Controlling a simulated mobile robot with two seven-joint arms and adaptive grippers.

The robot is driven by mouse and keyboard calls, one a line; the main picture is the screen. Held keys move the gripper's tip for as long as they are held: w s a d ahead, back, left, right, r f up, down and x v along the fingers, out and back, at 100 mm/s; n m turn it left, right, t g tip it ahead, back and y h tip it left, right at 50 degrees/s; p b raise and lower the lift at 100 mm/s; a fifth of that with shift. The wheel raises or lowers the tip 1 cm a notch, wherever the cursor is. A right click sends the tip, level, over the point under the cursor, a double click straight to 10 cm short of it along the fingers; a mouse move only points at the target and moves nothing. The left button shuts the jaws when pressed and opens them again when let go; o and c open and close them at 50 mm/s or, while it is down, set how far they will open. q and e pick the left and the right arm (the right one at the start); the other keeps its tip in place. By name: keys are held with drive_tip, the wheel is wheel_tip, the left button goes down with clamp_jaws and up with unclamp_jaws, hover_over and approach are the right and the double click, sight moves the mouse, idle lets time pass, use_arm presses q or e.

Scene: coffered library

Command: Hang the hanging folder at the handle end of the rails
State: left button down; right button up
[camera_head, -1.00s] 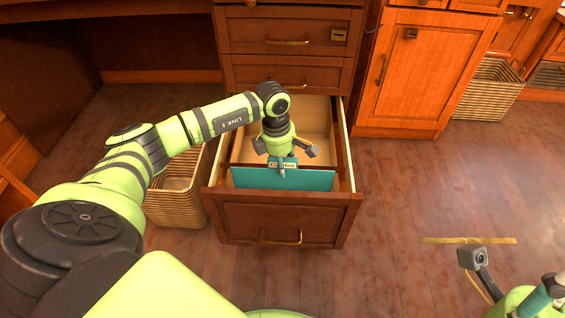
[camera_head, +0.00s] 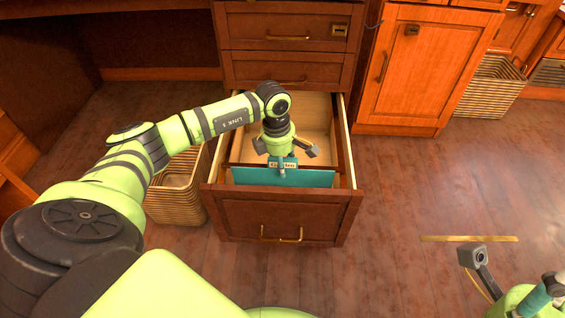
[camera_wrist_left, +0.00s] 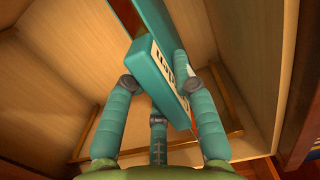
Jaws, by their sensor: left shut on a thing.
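The teal hanging folder (camera_head: 310,178) is inside the open drawer, just behind its front panel, the side with the brass handle (camera_head: 281,239). My left gripper (camera_head: 282,168) is shut on the folder's top, at the tab with a white label. In the left wrist view the folder (camera_wrist_left: 155,72) stands between my left fingers (camera_wrist_left: 160,95), with printed text on its label. I cannot tell whether its ends rest on the rails. My right gripper (camera_head: 550,286) is at the lower right edge, partly cut off, away from the drawer.
The wooden drawer (camera_head: 280,215) stands pulled out below closed drawers. A wicker basket (camera_head: 177,195) stands close at its left, another (camera_head: 490,88) at the far right. A closed cabinet door (camera_head: 410,70) is at the right. The floor right of the drawer is mostly clear.

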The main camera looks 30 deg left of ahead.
use_arm(q)
drive_tip(key=shift+f, duration=0.2)
idle(0.5)
drive_tip(key=c, duration=0.9)
unclamp_jaws()
drive_tip(key=shift+c, duration=0.2)
drive_tip(key=shift+r+p, duration=2.35)
drive_tip(key=shift+r, duration=0.65)
